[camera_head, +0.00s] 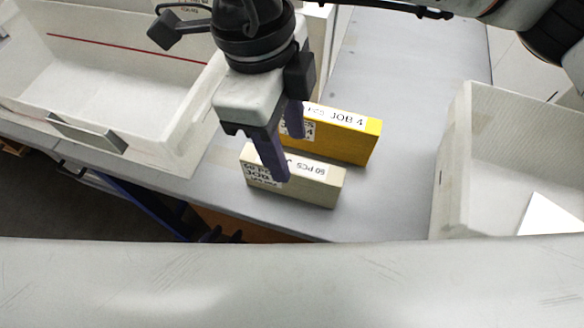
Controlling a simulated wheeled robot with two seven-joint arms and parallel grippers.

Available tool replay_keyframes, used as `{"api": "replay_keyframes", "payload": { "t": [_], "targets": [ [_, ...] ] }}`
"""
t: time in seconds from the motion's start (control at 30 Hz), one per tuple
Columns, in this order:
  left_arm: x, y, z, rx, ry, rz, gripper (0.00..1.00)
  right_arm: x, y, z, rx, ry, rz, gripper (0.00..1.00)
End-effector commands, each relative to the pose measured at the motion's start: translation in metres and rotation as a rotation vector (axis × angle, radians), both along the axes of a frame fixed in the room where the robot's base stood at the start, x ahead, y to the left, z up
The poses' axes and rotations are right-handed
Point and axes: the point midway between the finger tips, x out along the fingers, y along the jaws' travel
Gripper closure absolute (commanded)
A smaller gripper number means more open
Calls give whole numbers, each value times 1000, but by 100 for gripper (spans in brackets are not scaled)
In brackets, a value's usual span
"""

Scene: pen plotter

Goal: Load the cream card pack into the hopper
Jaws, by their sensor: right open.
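The cream card pack (315,188) stands on the grey table near its front edge, with "60 PCS JOB" labels on it. Whether the fingertips touch the cream pack cannot be told. No hopper can be clearly identified.
A yellow pack (350,147) marked "JOB 4" stands just behind the cream one. A white bin (185,150) with a red line inside is at left. Another white box (450,165) with a white sheet is at right. Bare table (410,90) lies behind the packs.

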Motion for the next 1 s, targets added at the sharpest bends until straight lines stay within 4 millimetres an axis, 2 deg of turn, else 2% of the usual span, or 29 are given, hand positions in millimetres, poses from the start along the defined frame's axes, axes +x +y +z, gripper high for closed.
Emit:
{"api": "replay_keyframes", "payload": {
  "t": [0.4, 0.67, 0.93, 1.0],
  "targets": [
    [3, 0, 6, -3, -7, 2, 69, -4, -7, -51, 1, 2, 0, 53],
    [9, 0, 9, -3, -20, 2, 69, -4, -7, -54, 1, 0, 0, 53],
    [8, 1, 9, -2, -19, 3, 69, -4, -7, -54, 1, 0, 0, 97],
    [8, 1, 9, -2, -19, 3, 69, -4, -7, -54, 2, -1, 0, 100]
  ]
}}
